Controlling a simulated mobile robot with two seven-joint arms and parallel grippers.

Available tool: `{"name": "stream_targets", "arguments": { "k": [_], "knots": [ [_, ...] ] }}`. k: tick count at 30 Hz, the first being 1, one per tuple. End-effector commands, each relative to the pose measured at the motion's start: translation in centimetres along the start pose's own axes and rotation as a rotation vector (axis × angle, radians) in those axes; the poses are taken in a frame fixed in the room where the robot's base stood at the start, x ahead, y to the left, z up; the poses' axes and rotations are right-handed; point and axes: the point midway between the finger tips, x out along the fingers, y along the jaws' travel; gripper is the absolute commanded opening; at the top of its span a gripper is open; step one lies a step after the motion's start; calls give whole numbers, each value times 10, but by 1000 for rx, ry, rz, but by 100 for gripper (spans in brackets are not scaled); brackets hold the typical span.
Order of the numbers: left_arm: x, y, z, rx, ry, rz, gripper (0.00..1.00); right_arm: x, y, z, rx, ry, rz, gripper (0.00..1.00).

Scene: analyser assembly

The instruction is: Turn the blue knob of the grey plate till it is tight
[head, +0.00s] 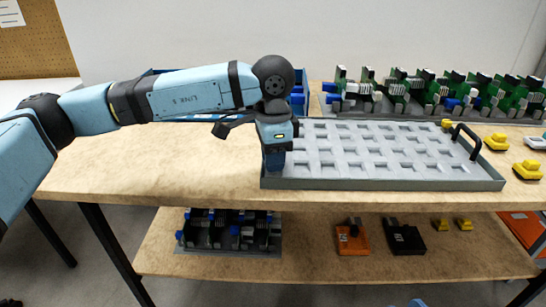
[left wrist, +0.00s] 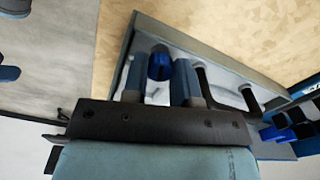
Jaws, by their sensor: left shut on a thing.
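The grey plate (head: 385,184) lies on the tabletop, a shallow tray with rows of square pockets and a black handle (head: 467,140) at its right end. My left gripper (head: 275,158) points down over the plate's left end. In the left wrist view the blue knob (left wrist: 160,65) sits between the two fingers of my left gripper (left wrist: 161,82), which are shut on it. The head view hides the knob behind the gripper. How tight the knob is cannot be seen. My right gripper is not in view.
A blue bin (head: 298,98) stands behind my left arm. Green circuit boards (head: 455,88) line the back right. Yellow parts (head: 527,170) lie right of the plate. The lower shelf holds an orange part (head: 352,238) and a black part (head: 404,239). The tabletop left of the plate is clear.

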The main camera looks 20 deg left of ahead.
Motion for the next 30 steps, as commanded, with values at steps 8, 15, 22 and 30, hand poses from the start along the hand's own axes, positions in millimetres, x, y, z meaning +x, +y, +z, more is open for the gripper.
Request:
{"name": "stream_targets", "arguments": {
  "k": [8,15,22,30],
  "knots": [
    [-3,-1,0,-3,3,-3,53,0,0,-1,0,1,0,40],
    [-2,-1,0,-2,1,-2,53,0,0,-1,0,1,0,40],
    [-33,-1,0,-2,2,-3,53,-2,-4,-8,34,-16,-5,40],
    [-96,-1,0,-2,3,-3,53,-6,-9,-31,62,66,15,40]
  ]
}}
